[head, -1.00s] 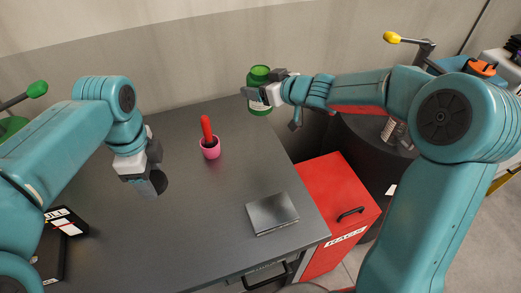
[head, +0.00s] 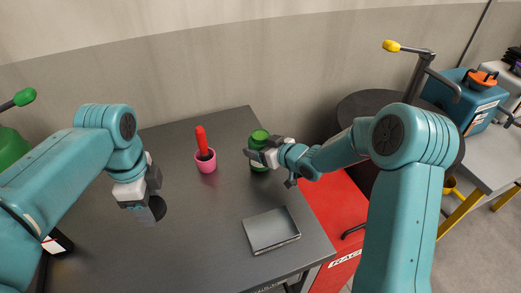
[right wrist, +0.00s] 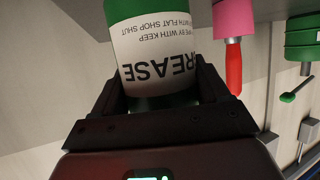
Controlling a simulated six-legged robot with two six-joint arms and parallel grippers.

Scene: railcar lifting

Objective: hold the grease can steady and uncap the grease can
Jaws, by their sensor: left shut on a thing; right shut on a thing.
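The green grease can (head: 258,139) with a white label is in my right gripper (head: 257,156), near the table's right back edge. Its green top faces up in the head view. In the right wrist view the can (right wrist: 155,65) sits between both fingers, with the label reading "GREASE" upside down. I cannot tell whether it touches the table. My left gripper (head: 137,196) is at the left of the table, shut on a dark, round-looking thing (head: 157,208) that the fingers partly hide. The left gripper is well apart from the can.
A shallow grey tray (head: 271,246) lies at the table's front right. A red cabinet (head: 335,205) is beside the table. The table's (head: 185,245) front middle is clear.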

